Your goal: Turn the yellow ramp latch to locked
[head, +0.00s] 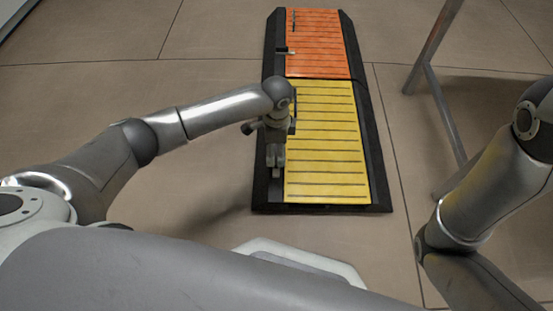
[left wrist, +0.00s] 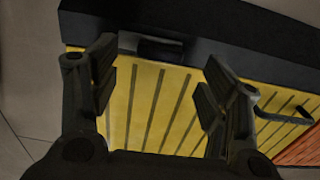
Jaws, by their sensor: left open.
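The yellow ramp (head: 325,150) lies on the floor, framed by black side rails; it also shows in the left wrist view (left wrist: 150,108). A dark block that looks like its latch (left wrist: 160,48) sits at the black rail, in the gap between my left fingers. Its setting cannot be read. In the head view my gripper covers that spot. My left gripper (head: 275,165) points down over the ramp's left rail, and its fingers (left wrist: 160,72) are open with nothing held. I cannot tell whether they touch the latch. My right gripper is out of view; only its arm shows.
An orange ramp (head: 318,45) adjoins the yellow one at the far end, with a small lever (head: 284,50) on its left rail. A black handle (left wrist: 272,112) stands on the yellow ramp. A grey metal frame (head: 433,75) stands to the right. Floor left is clear.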

